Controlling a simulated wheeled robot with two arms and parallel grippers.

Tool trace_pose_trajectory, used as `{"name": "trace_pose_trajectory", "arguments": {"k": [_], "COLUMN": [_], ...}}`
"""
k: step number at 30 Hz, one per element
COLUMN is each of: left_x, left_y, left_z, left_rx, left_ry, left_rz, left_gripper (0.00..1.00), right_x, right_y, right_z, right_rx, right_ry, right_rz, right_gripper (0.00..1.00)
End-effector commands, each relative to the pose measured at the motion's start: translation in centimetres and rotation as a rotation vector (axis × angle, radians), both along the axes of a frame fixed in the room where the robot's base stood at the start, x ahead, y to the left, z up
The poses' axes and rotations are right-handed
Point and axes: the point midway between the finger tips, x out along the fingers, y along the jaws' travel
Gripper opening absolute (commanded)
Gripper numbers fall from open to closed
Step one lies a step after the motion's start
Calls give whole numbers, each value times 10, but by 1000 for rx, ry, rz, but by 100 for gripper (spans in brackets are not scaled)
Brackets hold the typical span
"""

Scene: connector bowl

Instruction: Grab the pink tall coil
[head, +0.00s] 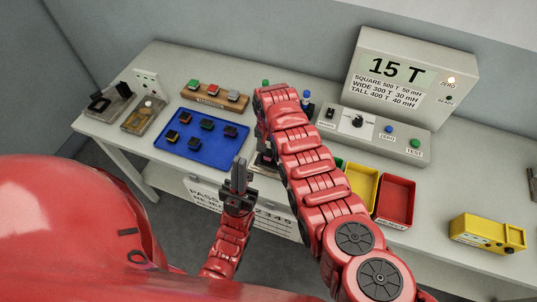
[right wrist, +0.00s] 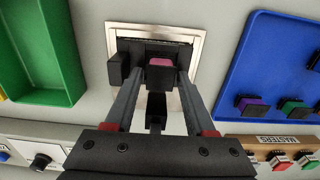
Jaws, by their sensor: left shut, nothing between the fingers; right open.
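In the right wrist view a small pink block (right wrist: 160,62), apparently the pink tall coil, sits in a black holder on a pale metal plate (right wrist: 112,38). My right gripper (right wrist: 155,78) is open, with one finger on each side of the pink block. I cannot tell whether the fingers touch it. My left gripper (head: 239,172) is shut and empty, upright near the table's front edge.
A blue tray (head: 196,160) with several dark-based coils lies to the left. A wooden masters board (head: 215,100) is behind it. Yellow (head: 362,185) and red (head: 396,200) bins and a tester with a display (head: 398,75) stand right. The green bin (right wrist: 45,50) is beside the plate.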

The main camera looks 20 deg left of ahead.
Motion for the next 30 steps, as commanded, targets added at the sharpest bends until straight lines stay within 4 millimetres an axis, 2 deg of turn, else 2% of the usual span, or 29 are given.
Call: {"name": "trace_pose_trajectory", "arguments": {"k": [12,21,30], "left_x": [0,0,0], "left_y": [0,0,0], "left_z": [0,0,0], "left_rx": [0,0,0], "left_ry": [0,0,0], "left_rz": [0,0,0], "left_gripper": [0,0,0], "right_x": [0,0,0], "right_y": [0,0,0], "right_z": [-5,-5,-5], "right_rx": [1,1,1], "right_ry": [-2,-2,-1], "right_rz": [1,1,0], "right_gripper": [53,0,0]}}
